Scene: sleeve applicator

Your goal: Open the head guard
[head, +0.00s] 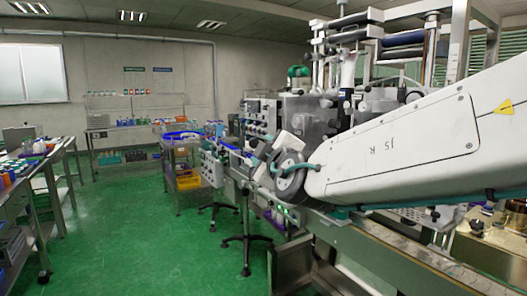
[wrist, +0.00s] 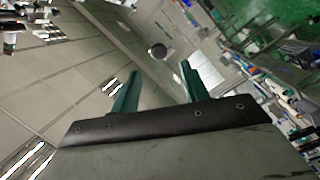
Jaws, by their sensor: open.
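The sleeve applicator machine (head: 262,125) stands right of centre in the head view. A grey, partly see-through housing (head: 318,122) on it looks like the head guard, but I cannot tell surely whether it is open or shut. My white arm crosses in front and hides its lower right part. My gripper (wrist: 157,88) shows in the wrist view with its two green fingers wide apart and nothing between them. The wrist view is tilted toward wall, ceiling and floor, and no guard is clear there. In the head view I cannot make out the fingers.
A conveyor rail (head: 400,258) runs along the lower right. A workbench (head: 30,170) lines the left side. Green floor (head: 135,225) is clear between them.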

